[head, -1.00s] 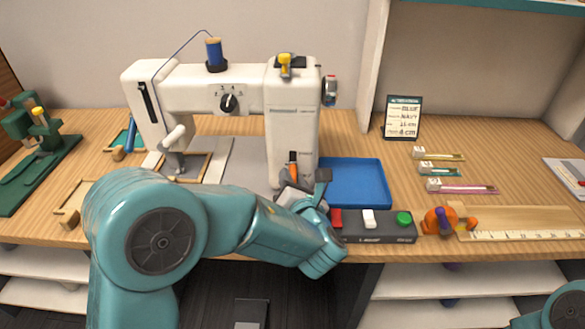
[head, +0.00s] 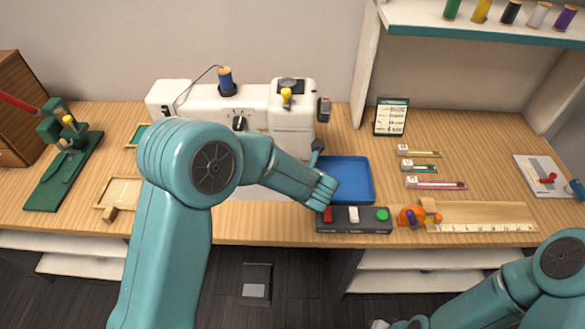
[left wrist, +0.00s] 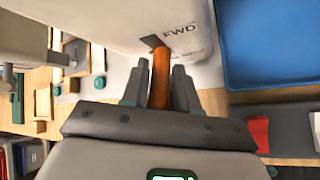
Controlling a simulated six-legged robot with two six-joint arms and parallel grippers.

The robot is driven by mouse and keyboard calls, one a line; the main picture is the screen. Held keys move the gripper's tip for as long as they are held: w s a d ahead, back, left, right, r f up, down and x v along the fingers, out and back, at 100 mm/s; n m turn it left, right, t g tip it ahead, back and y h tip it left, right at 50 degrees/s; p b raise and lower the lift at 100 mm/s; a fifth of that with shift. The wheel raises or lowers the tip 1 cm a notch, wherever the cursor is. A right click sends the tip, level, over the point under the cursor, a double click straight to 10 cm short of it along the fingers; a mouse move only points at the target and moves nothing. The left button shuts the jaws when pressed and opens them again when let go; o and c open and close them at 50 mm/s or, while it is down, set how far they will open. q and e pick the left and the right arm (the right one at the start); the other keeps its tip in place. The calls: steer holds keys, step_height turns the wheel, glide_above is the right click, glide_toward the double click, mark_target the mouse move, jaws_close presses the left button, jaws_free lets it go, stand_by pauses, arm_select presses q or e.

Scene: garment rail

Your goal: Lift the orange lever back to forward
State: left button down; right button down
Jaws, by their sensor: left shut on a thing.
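The white sewing machine (head: 293,110) stands on the wooden table, and its pillar fills the top of the left wrist view. The orange lever (left wrist: 161,75) comes out of a dark slot beside the letters "FWD". My left gripper (left wrist: 158,86) is shut on the orange lever, with a finger on each side of it. In the head view my left arm hides the lever and most of the gripper. My right arm shows at the lower right, but its fingertips are out of view.
A blue tray (head: 348,180) lies right of the machine. In front is a dark control box (head: 353,226) with red, white and green buttons. An orange pincushion-like object (head: 411,216) and a ruler (head: 482,227) lie farther right. A green tool (head: 62,170) stands at left.

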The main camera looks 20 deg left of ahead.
stand_by(0.4)
arm_select(q)
steer(key=c, duration=1)
jaws_free()
steer(key=shift+r, duration=0.15)
steer(key=v, duration=1.6)
steer(key=shift+d+r, duration=0.1)
